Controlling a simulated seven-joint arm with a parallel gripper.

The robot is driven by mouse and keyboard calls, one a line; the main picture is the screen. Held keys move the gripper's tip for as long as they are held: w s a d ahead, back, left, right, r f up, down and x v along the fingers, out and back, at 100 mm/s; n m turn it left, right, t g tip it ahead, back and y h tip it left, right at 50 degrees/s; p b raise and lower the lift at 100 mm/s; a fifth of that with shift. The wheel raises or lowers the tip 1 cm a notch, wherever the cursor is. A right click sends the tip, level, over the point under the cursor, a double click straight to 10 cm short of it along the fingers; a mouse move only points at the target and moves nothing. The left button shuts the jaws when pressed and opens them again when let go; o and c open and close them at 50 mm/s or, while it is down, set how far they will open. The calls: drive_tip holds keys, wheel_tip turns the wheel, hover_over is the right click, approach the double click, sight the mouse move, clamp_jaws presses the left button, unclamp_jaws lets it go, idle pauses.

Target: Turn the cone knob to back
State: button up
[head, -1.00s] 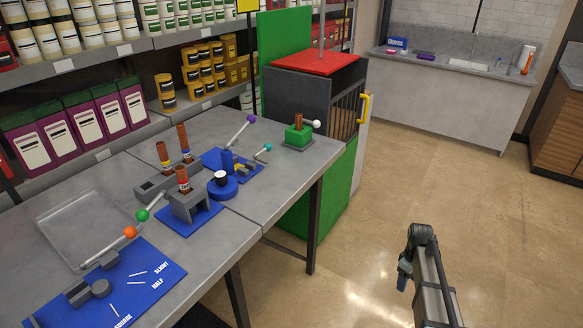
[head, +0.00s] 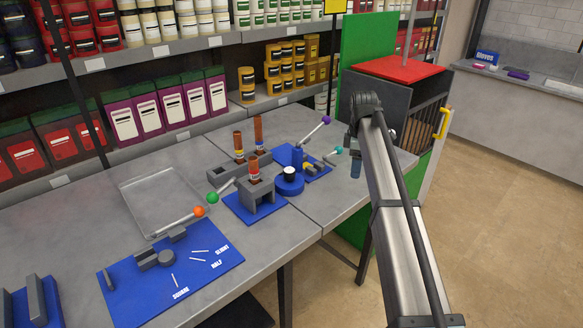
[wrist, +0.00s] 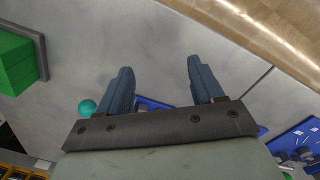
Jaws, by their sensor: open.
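No part is clearly recognisable as the cone knob. A blue pump-like assembly (head: 297,160) has a purple-tipped lever (head: 326,119) and a teal-tipped lever (head: 339,150). A round blue base with a dark, pale-topped knob (head: 289,174) stands at its front. My gripper (head: 355,166) is open and empty, right of the teal ball in the head view. In the wrist view my gripper (wrist: 158,65) points at bare grey tabletop, with the teal ball (wrist: 87,108) beside its left finger. My arm hides the table's right part in the head view.
A green-tipped lever (head: 212,197) joins a grey block (head: 257,196). A clear tray (head: 165,200) lies left. A red-topped cabinet (head: 400,67) stands behind my arm. Shelves line the back.

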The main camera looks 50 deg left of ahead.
sight(290, 170)
drive_tip(key=s+a+r+n, duration=0.4)
drive_tip(key=s+a+r, duration=0.8)
drive_tip(key=s+a, duration=0.25)
drive_tip(key=f, duration=1.3)
drive_tip(key=shift+s+d+f, duration=0.15)
drive_tip(key=shift+s+f, duration=0.2)
drive_tip(key=shift+c, duration=0.3)
drive_tip(key=c, duration=1)
